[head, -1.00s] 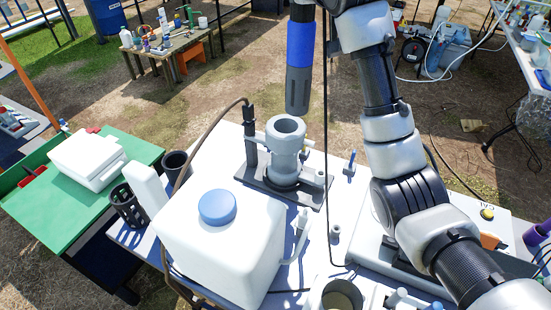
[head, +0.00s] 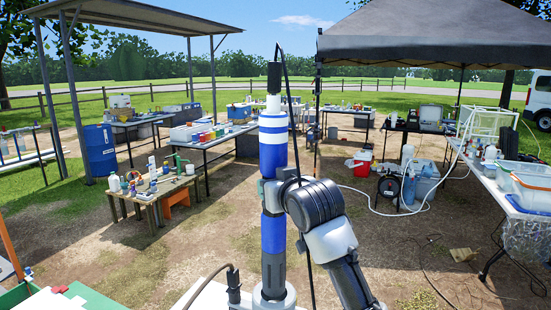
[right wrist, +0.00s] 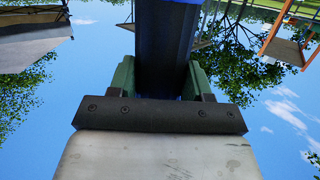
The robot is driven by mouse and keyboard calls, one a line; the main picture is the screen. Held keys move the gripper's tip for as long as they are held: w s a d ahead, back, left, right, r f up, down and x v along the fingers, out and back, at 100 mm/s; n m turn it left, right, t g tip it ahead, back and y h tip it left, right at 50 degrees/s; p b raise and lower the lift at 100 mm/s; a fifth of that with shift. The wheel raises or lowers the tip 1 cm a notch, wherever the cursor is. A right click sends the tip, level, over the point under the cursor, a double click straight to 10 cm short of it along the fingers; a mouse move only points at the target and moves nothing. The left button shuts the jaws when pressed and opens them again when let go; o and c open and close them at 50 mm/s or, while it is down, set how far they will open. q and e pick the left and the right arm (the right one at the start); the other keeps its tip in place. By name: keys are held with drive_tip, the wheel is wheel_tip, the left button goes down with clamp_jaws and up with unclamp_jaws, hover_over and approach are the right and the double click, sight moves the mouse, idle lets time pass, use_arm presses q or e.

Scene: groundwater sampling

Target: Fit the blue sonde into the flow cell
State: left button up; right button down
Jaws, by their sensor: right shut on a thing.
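The blue sonde (head: 274,155) stands upright in the middle of the head view, with white bands, a dark top with a cable and a dark grey lower end. My right gripper (head: 270,194) is shut around its middle. In the right wrist view the green-padded fingers (right wrist: 162,80) lie on both sides of the sonde's dark blue body (right wrist: 165,30). The grey rim of the flow cell (head: 274,301) shows at the bottom edge of the head view. The sonde's lower end meets this rim in the picture; I cannot tell how far inside it is. My left gripper is not in view.
A thin black cable hangs from the sonde's top past my right arm. A dark hose fitting (head: 233,285) stands left of the cell. Most of the near table is below the picture. A wooden table (head: 155,195) and a blue barrel (head: 101,148) stand farther left.

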drive_tip(key=p, duration=0.3)
hover_over(278, 265)
drive_tip(key=w, duration=0.2)
drive_tip(key=f, duration=1.3)
drive_tip(key=shift+s+a+f, duration=0.2)
drive_tip(key=shift+s+a, duration=0.05)
drive_tip(key=shift+f+p, duration=0.8)
drive_tip(key=shift+f, duration=1.9)
drive_tip(key=c, duration=0.9)
unclamp_jaws()
drive_tip(key=shift+f, duration=0.25)
drive_tip(key=o, duration=0.4)
drive_tip(key=shift+s, duration=0.1)
drive_tip(key=shift+s+d, duration=0.1)
